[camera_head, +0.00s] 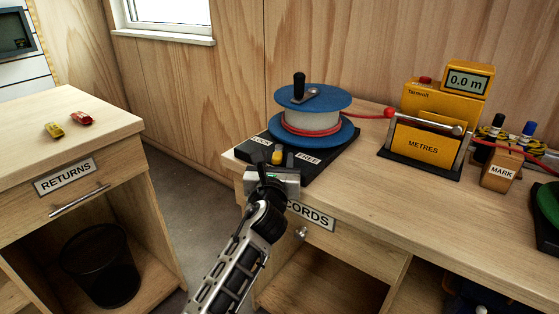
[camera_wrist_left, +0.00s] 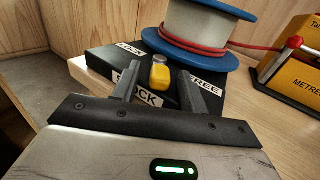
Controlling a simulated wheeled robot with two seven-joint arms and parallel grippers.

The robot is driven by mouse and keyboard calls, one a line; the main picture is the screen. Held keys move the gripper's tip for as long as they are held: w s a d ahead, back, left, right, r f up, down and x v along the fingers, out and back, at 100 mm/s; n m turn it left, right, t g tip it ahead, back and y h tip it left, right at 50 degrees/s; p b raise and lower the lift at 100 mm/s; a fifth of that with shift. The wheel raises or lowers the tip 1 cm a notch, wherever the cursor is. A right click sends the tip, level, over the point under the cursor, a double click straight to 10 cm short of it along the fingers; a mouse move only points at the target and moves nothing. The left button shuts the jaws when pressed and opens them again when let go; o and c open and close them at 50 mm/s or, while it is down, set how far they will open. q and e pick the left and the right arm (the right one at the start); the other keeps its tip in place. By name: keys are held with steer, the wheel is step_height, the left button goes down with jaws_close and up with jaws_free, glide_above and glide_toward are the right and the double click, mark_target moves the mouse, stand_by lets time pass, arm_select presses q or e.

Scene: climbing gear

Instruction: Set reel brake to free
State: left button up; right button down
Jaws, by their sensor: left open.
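The cable reel (camera_head: 312,112) has blue flanges, a white drum and red line, and stands on a black base on the desk. Its brake lever has a yellow knob (camera_head: 277,157) at the base's front, between the LOCK label (camera_head: 261,142) and the FREE label (camera_head: 308,157), a little nearer LOCK. My left gripper (camera_head: 274,174) is at the front of the base. In the left wrist view its open fingers stand either side of the yellow knob (camera_wrist_left: 160,74); contact cannot be told. The lever's lower part is hidden. My right gripper is not in view.
A yellow metre counter (camera_head: 426,140) reading 0.0 m stands right of the reel, with red line running to it. A MARK block (camera_head: 501,171) and pens are farther right. The RETURNS cabinet (camera_head: 65,140) stands left, across a gap.

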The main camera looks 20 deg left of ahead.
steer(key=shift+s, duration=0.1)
arm_select(q)
jaws_close()
steer(key=shift+d+f+n+y+b, duration=0.25)
steer(key=shift+d+n+y+b, duration=0.2)
steer(key=shift+y+b, duration=0.45)
steer(key=shift+w+d+n+g+y+b, duration=0.15)
steer(key=shift+n+g+y+b, duration=0.15)
steer(key=shift+n+y+b, duration=0.2)
steer(key=shift+d+n+y, duration=0.15)
steer(key=shift+n+y, duration=0.1)
steer(key=shift+y, duration=0.15)
steer(key=shift+r+n+g+y, duration=0.25)
steer(key=shift+n+g+y, duration=0.05)
steer(key=shift+g+y, duration=0.1)
jaws_free()
steer(key=shift+w, duration=0.1)
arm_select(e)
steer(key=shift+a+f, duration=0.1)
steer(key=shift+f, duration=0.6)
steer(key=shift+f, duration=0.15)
